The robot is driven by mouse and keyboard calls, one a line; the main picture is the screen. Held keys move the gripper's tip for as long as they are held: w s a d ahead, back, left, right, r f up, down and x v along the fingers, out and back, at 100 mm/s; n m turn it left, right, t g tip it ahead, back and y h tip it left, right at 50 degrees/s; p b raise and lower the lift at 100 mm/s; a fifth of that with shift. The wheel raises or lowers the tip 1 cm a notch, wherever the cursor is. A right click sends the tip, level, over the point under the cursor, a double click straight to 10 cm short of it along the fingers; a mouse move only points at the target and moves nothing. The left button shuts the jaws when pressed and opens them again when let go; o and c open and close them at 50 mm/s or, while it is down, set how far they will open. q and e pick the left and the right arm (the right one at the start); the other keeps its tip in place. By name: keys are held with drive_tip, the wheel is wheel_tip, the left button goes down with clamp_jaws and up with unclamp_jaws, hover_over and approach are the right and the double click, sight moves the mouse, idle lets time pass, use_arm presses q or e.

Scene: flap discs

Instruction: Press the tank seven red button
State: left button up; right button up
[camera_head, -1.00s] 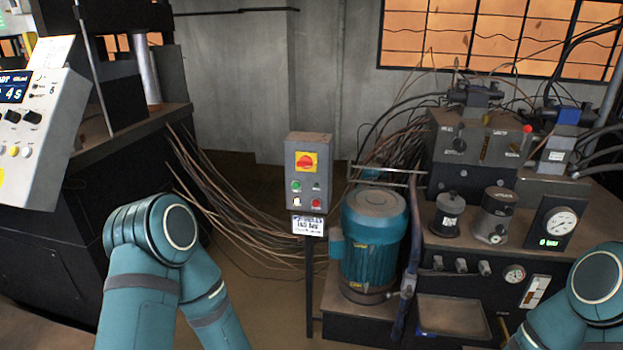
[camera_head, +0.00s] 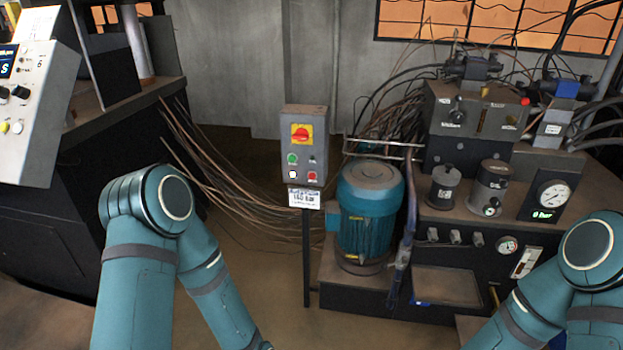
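A grey control box (camera_head: 304,150) stands on a dark post in the middle of the view. It has a red rotary switch on a yellow plate (camera_head: 302,133), a green button (camera_head: 292,158), a white button (camera_head: 293,175) and a red button (camera_head: 312,177) at its lower right. A white label (camera_head: 304,197) hangs below the box, its lettering too small to read surely. My left and right arms show at the lower left and lower right, well apart from the box. Both grippers are out of view.
A blue motor (camera_head: 366,215) stands right of the post, beside a hydraulic unit (camera_head: 470,235) with gauges. A dark machine (camera_head: 110,190) with a slanted control panel (camera_head: 38,110) is at the left. Loose cables (camera_head: 220,180) run behind the post. Bare floor (camera_head: 275,290) lies in front.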

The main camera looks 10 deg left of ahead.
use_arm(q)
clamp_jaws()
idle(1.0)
